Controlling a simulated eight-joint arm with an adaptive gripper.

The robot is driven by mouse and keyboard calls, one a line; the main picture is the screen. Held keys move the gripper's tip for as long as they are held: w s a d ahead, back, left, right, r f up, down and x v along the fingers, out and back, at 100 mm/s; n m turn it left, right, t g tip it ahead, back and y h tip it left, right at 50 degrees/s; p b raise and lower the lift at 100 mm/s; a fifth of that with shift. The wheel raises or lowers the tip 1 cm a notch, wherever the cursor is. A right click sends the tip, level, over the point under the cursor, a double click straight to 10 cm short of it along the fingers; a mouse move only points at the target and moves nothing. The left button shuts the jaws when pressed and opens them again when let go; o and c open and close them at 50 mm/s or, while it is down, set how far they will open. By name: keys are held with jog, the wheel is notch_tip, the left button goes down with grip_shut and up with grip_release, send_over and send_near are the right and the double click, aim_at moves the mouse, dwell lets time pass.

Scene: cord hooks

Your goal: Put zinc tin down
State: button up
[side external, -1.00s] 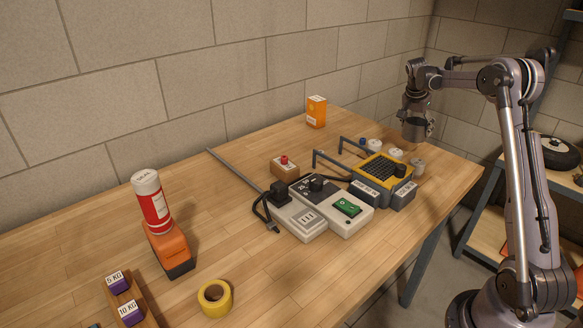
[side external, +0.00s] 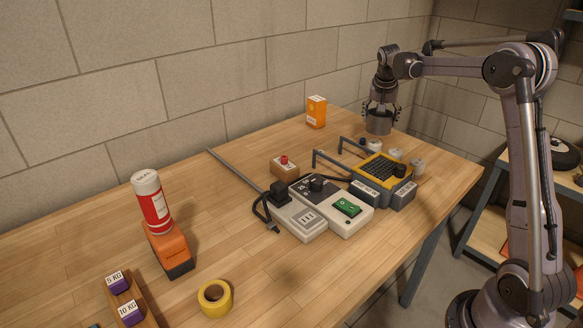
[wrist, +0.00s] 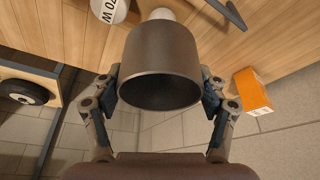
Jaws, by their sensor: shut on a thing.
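The zinc tin (side external: 378,126) is a plain grey metal cup, held upright between the fingers of my gripper (side external: 380,108) at the back right of the table in the side view. In the wrist view the tin (wrist: 160,60) fills the middle, its open dark mouth toward the camera. My gripper (wrist: 161,95) is shut on it, with a finger on each side. Whether the tin's base touches the table is unclear. The tin partly covers a white round thing (wrist: 158,14) in the wrist view.
An orange box (side external: 316,112) stands left of the tin. White pots (side external: 395,154), cord hooks (side external: 330,157) and a yellow-topped device (side external: 381,170) lie in front. The bench (side external: 250,160) has clear room left of the orange box. A block wall is behind.

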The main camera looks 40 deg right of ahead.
jog(key=w+a+n+t+y, duration=0.1)
jog(key=w+a+n, duration=0.3)
jog(key=a, duration=0.9)
jog(key=w+a+n+t+y, duration=0.1)
jog(key=w+a+n, duration=0.25)
jog(key=a, duration=0.95)
jog(key=w+a+n+t+y, duration=0.15)
jog(key=w+a+n, duration=0.3)
jog(key=a, duration=0.85)
jog(key=shift+g, duration=0.45)
jog(key=a+f, duration=0.2)
jog(key=a, duration=0.1)
jog(key=w+a+f, duration=0.1)
jog(key=a+f, duration=0.1)
jog(key=a, duration=0.2)
jog(key=w+a+f, duration=0.1)
jog(key=a+f, duration=0.1)
jog(key=a, duration=0.2)
jog(key=shift+w+a+f, duration=0.1)
jog(key=shift+w+f, duration=0.05)
jog(key=shift+w, duration=0.05)
jog(key=shift+a+f, duration=0.25)
jog(key=shift+f, duration=1.9)
jog(key=shift+f, duration=0.1)
jog(key=o, duration=1.3)
jog(key=shift+f, duration=0.1)
